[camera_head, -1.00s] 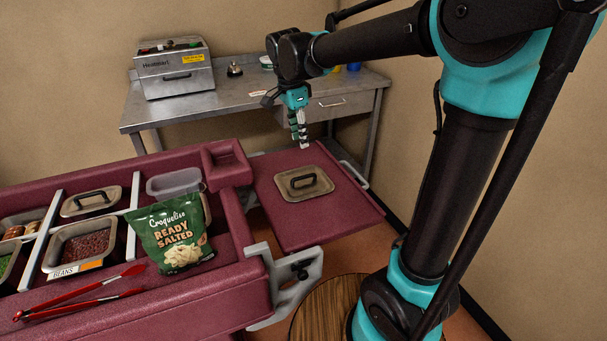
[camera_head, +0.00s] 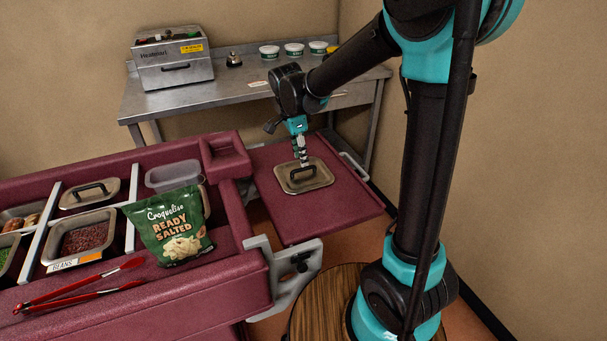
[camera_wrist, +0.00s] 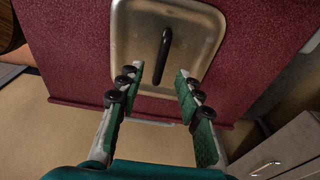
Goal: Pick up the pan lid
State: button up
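The pan lid (camera_head: 304,180) is a rectangular metal lid with a dark bar handle (camera_head: 302,173). It lies flat on the maroon side shelf (camera_head: 345,202). In the wrist view the lid (camera_wrist: 190,60) lies beyond my fingertips, with its handle (camera_wrist: 163,54) upright in the picture between the lines of the two fingers. My gripper (camera_head: 304,163) is over the back part of the lid, pointing down. In the wrist view my gripper (camera_wrist: 160,75) is open and empty, its fingers on either side of the handle's near end. I cannot tell the exact height above the lid.
The maroon cart (camera_head: 180,300) holds a green crisp packet (camera_head: 172,226), red tongs (camera_head: 80,287), a bean pan (camera_head: 85,238) and another handled lid (camera_head: 90,194). Behind stands a metal table (camera_head: 220,92) with a Hotmari box (camera_head: 172,60) and white tubs (camera_head: 293,48).

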aim_at(304, 171)
jog(key=shift+w+d+f, duration=0.1)
jog(key=shift+d+f, duration=0.1)
jog(key=shift+f, duration=1.05)
jog(key=shift+w+d+f, duration=0.1)
jog(key=shift+d+f, duration=0.05)
jog(key=shift+f, duration=1.1)
grip_shut()
